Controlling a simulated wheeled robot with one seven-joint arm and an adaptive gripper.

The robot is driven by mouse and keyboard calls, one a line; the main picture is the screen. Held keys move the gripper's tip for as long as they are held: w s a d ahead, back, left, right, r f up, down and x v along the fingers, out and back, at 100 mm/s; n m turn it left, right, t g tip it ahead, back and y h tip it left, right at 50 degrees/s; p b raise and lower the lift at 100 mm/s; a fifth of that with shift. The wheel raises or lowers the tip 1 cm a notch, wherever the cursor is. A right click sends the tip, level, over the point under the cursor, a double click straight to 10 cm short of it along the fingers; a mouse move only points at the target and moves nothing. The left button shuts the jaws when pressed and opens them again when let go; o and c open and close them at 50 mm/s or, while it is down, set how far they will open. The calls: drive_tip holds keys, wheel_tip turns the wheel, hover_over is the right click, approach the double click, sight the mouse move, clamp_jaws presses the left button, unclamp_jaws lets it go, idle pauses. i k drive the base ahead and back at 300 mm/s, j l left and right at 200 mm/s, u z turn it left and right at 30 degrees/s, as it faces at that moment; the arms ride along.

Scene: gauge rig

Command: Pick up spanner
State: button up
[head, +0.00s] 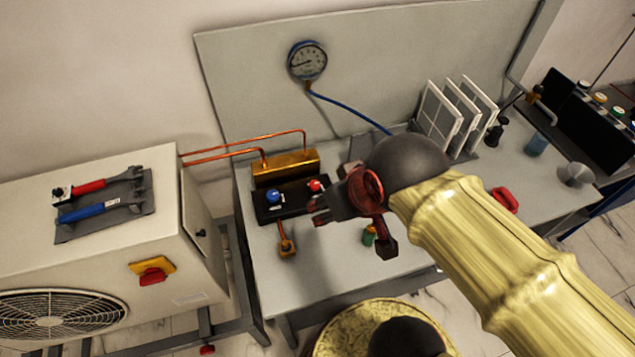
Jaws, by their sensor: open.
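Two hand tools that look like spanners lie side by side on a dark mat (65,238) on top of a pale cabinet at the left. One is the red-handled spanner (88,187), the other the blue-handled spanner (88,213). Their grey heads point right. I cannot tell which one the task means. My gripper (318,208) is open, with its fingers pointing left, above the workbench and well to the right of both tools. No object shows between its fingers, though the view of them is small.
The pale cabinet (150,215) has a fan grille and a red switch (152,276). Copper pipes (235,147) run from it to a valve block with blue (274,196) and red knobs on the workbench (310,270). A pressure gauge (307,61) hangs behind. White framed panels (440,115) stand rightward.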

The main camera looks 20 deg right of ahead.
sight(128, 198)
drive_tip(key=u, duration=1.35)
drive_tip(key=j+z, duration=0.45)
drive_tip(key=j, duration=1.4)
drive_tip(key=i+j+z, duration=0.45)
drive_tip(key=i+j, duration=0.2)
drive_tip(key=j, duration=0.15)
drive_tip(key=i+z, duration=0.15)
drive_tip(key=i, duration=0.45)
drive_tip(key=l, duration=0.1)
